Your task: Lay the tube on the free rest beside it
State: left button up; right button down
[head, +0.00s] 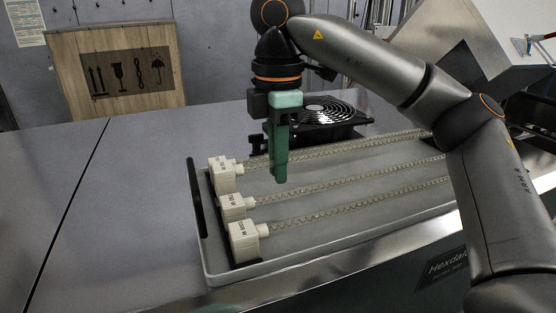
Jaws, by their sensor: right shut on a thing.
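Three long ribbed tubes lie side by side across a grey tray (205,255), each with a white block at its left end. These are the far tube (340,148), the middle tube (330,183) and the near tube (340,208). My right gripper (280,176) points straight down with green fingers, shut at the left part of the far tube. The fingers cover a short stretch of that tube, so the contact is hidden. I cannot make out a free rest. My left gripper is not in view.
A black fan unit (328,110) stands just behind the tray. My right arm covers the tubes' right ends. The grey bench (120,220) is clear to the left of the tray. A wooden crate (120,68) stands behind the bench.

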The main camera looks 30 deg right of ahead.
jog(key=shift+f+b, duration=0.75)
jog(key=shift+f, duration=0.25)
jog(key=c, duration=0.8)
grip_release()
notch_tip(320, 180, up, 12)
jog(key=p, duration=0.5)
jog(key=shift+r, duration=0.25)
